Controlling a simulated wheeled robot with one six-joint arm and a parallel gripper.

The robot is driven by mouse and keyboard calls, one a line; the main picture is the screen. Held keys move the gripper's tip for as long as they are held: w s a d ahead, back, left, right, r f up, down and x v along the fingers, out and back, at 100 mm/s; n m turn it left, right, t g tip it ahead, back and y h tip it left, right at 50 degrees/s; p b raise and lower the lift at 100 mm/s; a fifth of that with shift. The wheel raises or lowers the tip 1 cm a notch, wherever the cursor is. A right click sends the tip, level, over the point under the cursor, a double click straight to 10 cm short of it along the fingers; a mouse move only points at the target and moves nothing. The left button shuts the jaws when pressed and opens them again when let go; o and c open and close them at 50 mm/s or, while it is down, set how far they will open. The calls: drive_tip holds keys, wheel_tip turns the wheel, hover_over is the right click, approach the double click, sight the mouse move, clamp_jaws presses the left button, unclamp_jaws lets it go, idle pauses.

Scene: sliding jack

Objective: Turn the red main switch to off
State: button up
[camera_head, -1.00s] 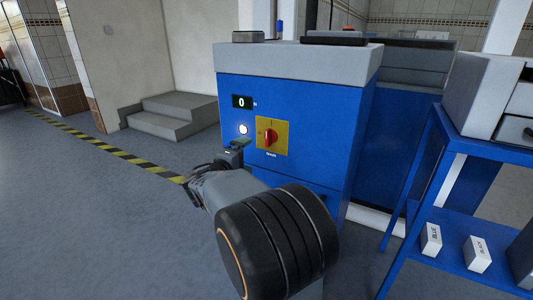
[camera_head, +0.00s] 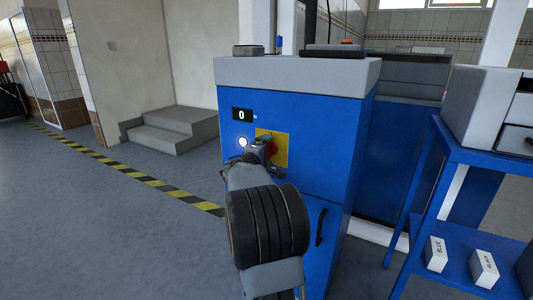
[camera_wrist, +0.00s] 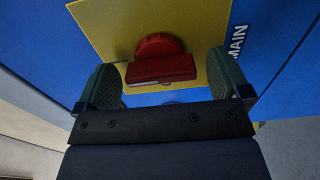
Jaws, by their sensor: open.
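The red main switch (camera_head: 272,149) sits on a yellow plate (camera_head: 284,157) on the front of the blue cabinet. In the wrist view its red handle (camera_wrist: 161,68) lies across the picture, on a round red base. My gripper (camera_head: 264,146) is in front of the switch and partly hides it in the head view. In the wrist view my gripper (camera_wrist: 161,72) is open, with one green finger past each end of the handle and a gap on both sides. I see no finger touching the handle.
A display reading 0 (camera_head: 242,114) and a lit white button (camera_head: 243,142) are left of the switch. A black door handle (camera_head: 320,227) is below right. A blue shelf (camera_head: 470,156) with white boxes stands at right. Floor at left is clear.

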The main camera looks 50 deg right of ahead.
drive_tip(key=shift+d, duration=0.15)
drive_tip(key=c, duration=0.9)
drive_tip(key=shift+c, duration=0.2)
